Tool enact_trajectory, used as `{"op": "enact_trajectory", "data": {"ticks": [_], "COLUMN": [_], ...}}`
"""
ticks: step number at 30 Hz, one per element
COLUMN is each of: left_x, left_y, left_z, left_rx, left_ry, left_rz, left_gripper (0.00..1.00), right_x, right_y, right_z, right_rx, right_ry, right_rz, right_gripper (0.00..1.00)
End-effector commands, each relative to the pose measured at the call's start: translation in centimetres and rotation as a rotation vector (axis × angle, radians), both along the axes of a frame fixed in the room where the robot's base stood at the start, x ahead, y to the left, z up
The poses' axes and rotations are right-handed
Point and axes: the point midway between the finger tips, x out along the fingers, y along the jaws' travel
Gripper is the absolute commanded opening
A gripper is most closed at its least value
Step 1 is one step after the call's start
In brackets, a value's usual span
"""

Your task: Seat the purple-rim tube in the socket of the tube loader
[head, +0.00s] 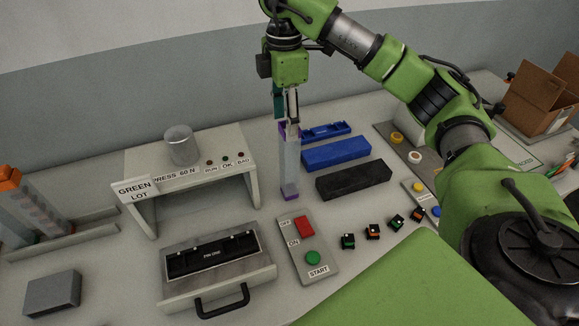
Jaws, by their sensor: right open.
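The purple-rim tube (290,164) is a tall, clear, square-sided tube with purple at its top and bottom. It stands nearly upright right of the press stand, its foot at the bench surface. My right gripper (288,116) points down over the tube's top end. Its jaws are open, with the fingers at the purple rim; I cannot tell whether they touch it. The tube loader and its socket cannot be told for sure; a rack with clear, orange-topped tubes (37,208) stands at the far left. My left gripper is not in view.
The press stand (250,187) and handled pin fixture (175,293) are left of the tube. Blue blocks (336,153) and a black block (354,180) lie close right. A button box (307,246) and several small connectors (373,232) are in front. A cardboard box (536,98) is far right.

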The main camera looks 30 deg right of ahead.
Motion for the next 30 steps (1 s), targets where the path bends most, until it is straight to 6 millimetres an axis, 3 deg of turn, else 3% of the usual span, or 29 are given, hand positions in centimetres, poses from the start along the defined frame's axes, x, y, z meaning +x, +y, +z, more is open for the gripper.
{"op": "enact_trajectory", "data": {"ticks": [3,11,19,27,28,30], "left_x": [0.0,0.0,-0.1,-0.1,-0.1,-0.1], "left_y": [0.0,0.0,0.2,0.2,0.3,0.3], "left_z": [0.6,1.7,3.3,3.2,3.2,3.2], "left_rx": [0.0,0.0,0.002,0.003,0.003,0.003], "left_ry": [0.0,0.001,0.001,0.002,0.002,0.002], "left_rz": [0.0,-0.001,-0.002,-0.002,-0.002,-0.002], "left_gripper": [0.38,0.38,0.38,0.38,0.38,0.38], "right_x": [-0.1,-0.3,-0.4,-0.4,-0.4,-0.4], "right_y": [-0.2,-0.5,-0.9,-0.9,-0.9,-0.9], "right_z": [-1.5,-3.3,-7.0,-7.6,-7.6,-7.6], "right_rx": [-0.002,-0.003,-0.002,-0.001,-0.001,-0.001], "right_ry": [0.004,0.005,0.003,0.0,0.0,0.0], "right_rz": [-0.002,-0.001,0.0,0.0,0.0,0.0], "right_gripper": [0.51,0.51,0.51,0.51,0.49,0.31]}}
